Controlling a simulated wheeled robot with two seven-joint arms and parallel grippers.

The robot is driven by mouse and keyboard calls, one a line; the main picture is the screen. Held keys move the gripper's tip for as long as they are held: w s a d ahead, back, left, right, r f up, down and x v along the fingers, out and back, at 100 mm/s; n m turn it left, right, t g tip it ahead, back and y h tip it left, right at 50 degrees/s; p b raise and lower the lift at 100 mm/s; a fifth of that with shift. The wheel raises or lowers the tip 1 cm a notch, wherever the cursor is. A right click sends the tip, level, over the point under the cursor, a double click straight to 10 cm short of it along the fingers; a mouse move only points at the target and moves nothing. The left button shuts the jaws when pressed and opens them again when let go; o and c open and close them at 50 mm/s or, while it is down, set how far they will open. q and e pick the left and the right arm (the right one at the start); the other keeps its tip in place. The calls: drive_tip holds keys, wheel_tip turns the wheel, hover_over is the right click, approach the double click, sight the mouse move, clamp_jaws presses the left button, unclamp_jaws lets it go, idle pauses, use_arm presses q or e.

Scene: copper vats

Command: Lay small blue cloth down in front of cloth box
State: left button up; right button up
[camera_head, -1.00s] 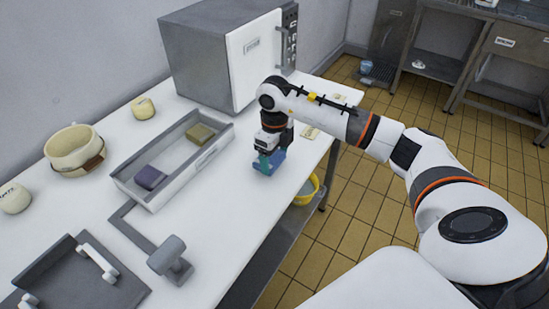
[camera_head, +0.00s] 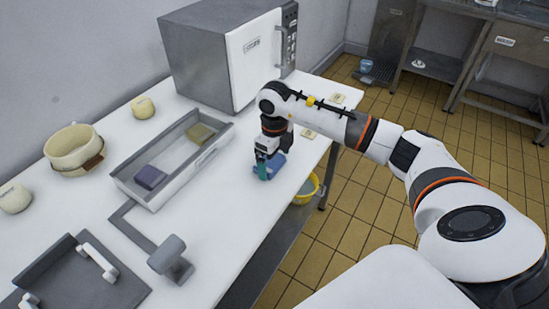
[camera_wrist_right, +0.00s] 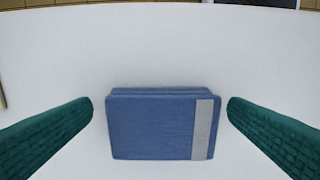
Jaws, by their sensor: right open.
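The small blue cloth (camera_head: 277,163) is a folded pad lying on the white table, on the right side of the cloth box. In the right wrist view, the cloth (camera_wrist_right: 152,126) lies flat with a pale grey strip near its right end. My right gripper (camera_head: 264,172) is over it with teal fingers. Its fingers (camera_wrist_right: 160,108) are spread on either side of the cloth, with a gap on both sides. The cloth box (camera_head: 204,161) is a long grey open tray holding a purple cloth (camera_head: 150,177) and an olive cloth (camera_head: 201,134). My left gripper is not seen.
A large grey and white appliance (camera_head: 242,66) stands behind. A cream pot (camera_head: 72,150) and round jars are at left. A grey scale-like device (camera_head: 171,258) stands in front of the box. The table's right edge is close to the gripper; a yellow bucket (camera_head: 306,189) is beyond it.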

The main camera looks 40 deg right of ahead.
sight(274, 163)
wheel_tip(274, 163, up, 12)
drive_tip(key=shift+b, duration=0.45)
drive_tip(key=shift+f, duration=0.1)
